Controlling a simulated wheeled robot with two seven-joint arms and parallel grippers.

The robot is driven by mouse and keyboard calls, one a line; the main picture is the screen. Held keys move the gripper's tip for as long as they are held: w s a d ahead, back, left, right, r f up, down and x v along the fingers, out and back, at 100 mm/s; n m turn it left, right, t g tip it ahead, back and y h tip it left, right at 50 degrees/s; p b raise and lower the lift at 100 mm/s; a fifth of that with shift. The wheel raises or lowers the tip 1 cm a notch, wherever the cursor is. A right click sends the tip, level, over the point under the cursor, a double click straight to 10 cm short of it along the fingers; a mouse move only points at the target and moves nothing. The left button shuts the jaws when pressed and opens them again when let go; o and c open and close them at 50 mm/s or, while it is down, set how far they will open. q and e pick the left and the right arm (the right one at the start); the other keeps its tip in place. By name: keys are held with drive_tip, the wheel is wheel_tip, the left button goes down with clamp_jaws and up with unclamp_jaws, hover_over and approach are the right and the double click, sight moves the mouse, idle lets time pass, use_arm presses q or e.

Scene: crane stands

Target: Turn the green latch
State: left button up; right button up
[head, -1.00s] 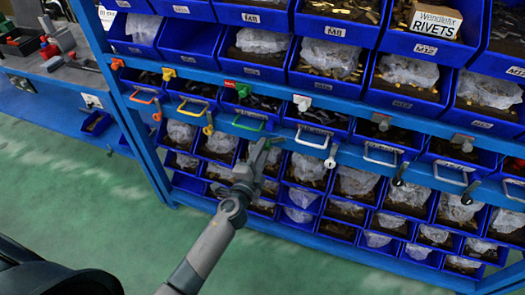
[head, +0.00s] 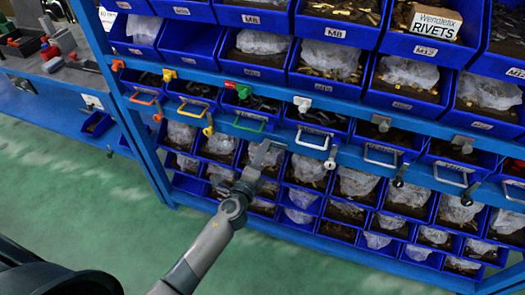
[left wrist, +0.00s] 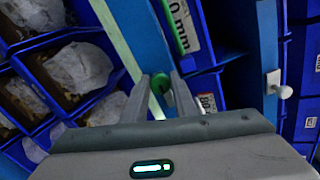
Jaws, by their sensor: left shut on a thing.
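The green latch (left wrist: 168,97) is a small rounded green piece on the blue rack rail, between my fingertips in the left wrist view. In the head view my gripper mostly covers it. My left gripper (head: 266,150) reaches up to the rail below the green drawer handle (head: 249,124); it also shows in the left wrist view (left wrist: 163,92), shut on the green latch. A red and green piece (head: 238,89) sits on the upper rail above that handle. My right gripper is not in view.
A yellow latch (head: 208,129) hangs to the left and a white latch (head: 330,163) to the right on the same rail. Blue bins (head: 335,27) fill the rack above and below. A workbench (head: 55,70) stands at left; the green floor in front is open.

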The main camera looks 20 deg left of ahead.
use_arm(q)
drive_tip(key=o, duration=1)
drive_tip(key=shift+o, duration=0.2)
drive_tip(key=shift+s, duration=0.1)
drive_tip(key=s+b, duration=0.4)
drive_tip(key=s, duration=1.3)
drive_tip(key=shift+s+a, duration=0.15)
drive_tip(key=shift+a, duration=0.1)
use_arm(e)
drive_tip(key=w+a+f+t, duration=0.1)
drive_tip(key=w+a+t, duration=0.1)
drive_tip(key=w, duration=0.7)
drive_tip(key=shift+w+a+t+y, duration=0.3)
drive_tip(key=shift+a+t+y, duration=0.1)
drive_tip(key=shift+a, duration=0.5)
